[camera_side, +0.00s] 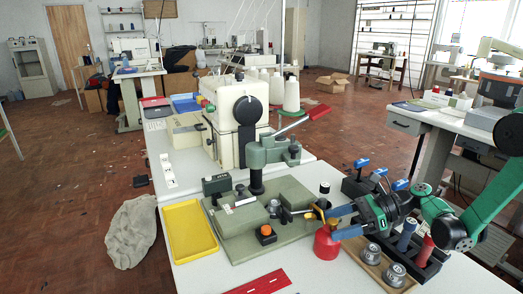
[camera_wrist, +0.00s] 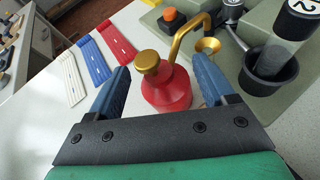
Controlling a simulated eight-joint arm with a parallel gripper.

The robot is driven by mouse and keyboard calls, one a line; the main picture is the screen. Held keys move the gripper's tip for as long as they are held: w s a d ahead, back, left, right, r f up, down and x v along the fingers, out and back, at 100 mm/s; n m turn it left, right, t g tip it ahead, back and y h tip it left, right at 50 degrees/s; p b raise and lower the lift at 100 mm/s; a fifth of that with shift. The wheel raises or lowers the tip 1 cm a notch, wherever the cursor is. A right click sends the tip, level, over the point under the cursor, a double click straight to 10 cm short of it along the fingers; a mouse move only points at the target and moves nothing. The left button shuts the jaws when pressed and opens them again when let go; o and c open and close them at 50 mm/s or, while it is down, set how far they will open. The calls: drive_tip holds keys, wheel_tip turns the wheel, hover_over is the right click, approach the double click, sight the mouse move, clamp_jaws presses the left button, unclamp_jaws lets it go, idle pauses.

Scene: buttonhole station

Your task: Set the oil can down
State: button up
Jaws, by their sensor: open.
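The oil can (camera_side: 327,244) is red with a brass cap and a bent brass spout. It stands upright on the white table, by the right front corner of the green machine base. It also shows in the wrist view (camera_wrist: 167,92), with its spout reaching up and right over a small brass cup. My gripper (camera_side: 337,222) is open, with its blue fingers on either side of the can. In the wrist view my gripper (camera_wrist: 163,82) shows a gap by the left finger; the right finger is close to the can, and I cannot tell if it touches.
The green machine base (camera_side: 270,225) with an orange button lies left of the can. A yellow tray (camera_side: 188,232) and a red slotted strip (camera_side: 258,285) are further left. A wooden tray with metal bobbins (camera_side: 372,252) is close on the right. A black cup (camera_wrist: 268,72) stands nearby.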

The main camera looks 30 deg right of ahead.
drive_tip(key=v, duration=0.3)
drive_tip(key=shift+r+n+h, duration=0.25)
drive_tip(key=shift+n+h, duration=0.05)
drive_tip(key=s+a+r+n+h, duration=0.1)
drive_tip(key=n+h, duration=0.3)
drive_tip(key=n, duration=0.4)
drive_tip(key=s+a+r+n+h, duration=0.1)
drive_tip(key=s+r+n+h, duration=0.2)
drive_tip(key=n, duration=0.5)
drive_tip(key=s+a+r+n+t+h, duration=0.1)
drive_tip(key=s+r+n+h, duration=0.2)
drive_tip(key=n, duration=0.5)
drive_tip(key=shift+s+a+h, duration=0.15)
drive_tip(key=shift+a+h, duration=0.05)
drive_tip(key=shift+h, duration=0.6)
